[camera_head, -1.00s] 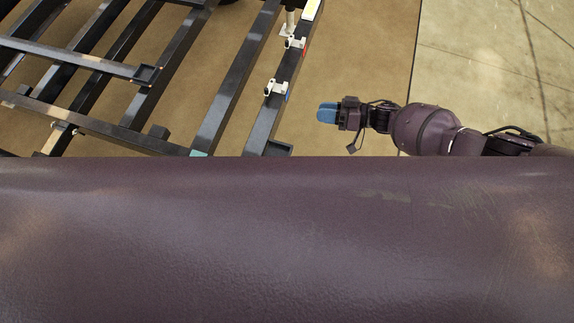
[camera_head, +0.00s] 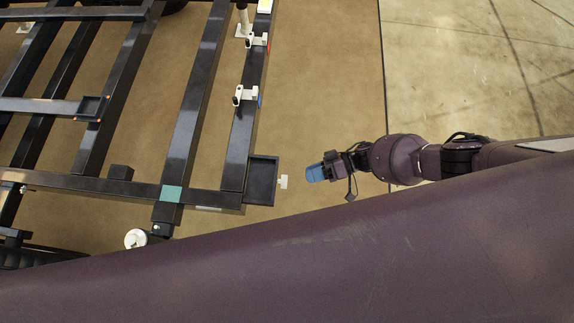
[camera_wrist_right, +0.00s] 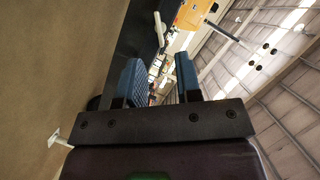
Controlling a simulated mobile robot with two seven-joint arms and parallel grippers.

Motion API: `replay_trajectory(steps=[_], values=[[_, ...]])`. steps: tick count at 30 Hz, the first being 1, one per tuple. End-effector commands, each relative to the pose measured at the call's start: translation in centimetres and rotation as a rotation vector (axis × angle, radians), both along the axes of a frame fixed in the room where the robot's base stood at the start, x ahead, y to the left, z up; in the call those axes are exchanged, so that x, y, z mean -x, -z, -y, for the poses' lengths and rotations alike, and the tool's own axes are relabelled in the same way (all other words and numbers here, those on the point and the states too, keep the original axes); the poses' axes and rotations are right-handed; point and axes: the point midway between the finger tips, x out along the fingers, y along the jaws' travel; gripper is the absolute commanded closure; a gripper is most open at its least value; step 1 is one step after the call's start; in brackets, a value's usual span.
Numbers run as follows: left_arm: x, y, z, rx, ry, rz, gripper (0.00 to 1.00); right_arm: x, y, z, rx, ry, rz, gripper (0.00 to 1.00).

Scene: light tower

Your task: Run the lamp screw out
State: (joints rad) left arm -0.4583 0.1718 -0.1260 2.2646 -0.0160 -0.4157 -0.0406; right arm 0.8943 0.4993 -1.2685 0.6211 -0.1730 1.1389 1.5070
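A small white T-shaped piece (camera_head: 283,181), which looks like the lamp screw's handle, sticks out to the right of a black box-like bracket (camera_head: 262,181) at the frame's corner. A white T-shaped piece also shows at the lower left of the right wrist view (camera_wrist_right: 57,139). My right gripper (camera_head: 315,173) has blue fingers and sits a short way right of the handle, apart from it. In the right wrist view its two fingers (camera_wrist_right: 160,78) stand apart with nothing clearly held between them. My left gripper is in neither current view.
The black steel frame (camera_head: 188,110) fills the left of the head view. White clamps (camera_head: 244,95) sit on its right rail. A round white fitting (camera_head: 136,238) is at its near edge. Brown floor (camera_head: 325,80) is bare right of the frame.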

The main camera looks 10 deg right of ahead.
Motion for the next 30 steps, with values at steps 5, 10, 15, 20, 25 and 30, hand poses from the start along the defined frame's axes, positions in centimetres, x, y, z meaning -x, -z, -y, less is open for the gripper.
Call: replay_trajectory(steps=[5,10,15,20,25,30], values=[[0.4,0.5,0.0,-0.002,0.001,-0.012,0.0,0.2,0.9,-3.3,-0.001,-0.001,-0.002,0.68],[0.6,0.8,0.1,-0.005,0.004,-0.018,0.0,0.2,1.5,-5.7,0.0,-0.001,-0.002,0.68],[0.6,0.7,0.1,-0.008,0.007,-0.015,0.0,0.2,1.8,-7.1,0.001,0.001,-0.002,0.68],[0.5,0.5,0.1,-0.008,0.008,-0.01,0.0,0.1,1.8,-7.6,0.001,0.001,-0.001,0.68],[0.4,0.3,0.2,-0.007,0.009,-0.005,0.0,0.1,1.8,-7.6,0.001,0.001,0.0,0.68],[0.3,0.3,0.2,-0.007,0.009,-0.004,0.0,0.1,1.8,-7.6,0.001,0.001,0.0,0.83]])
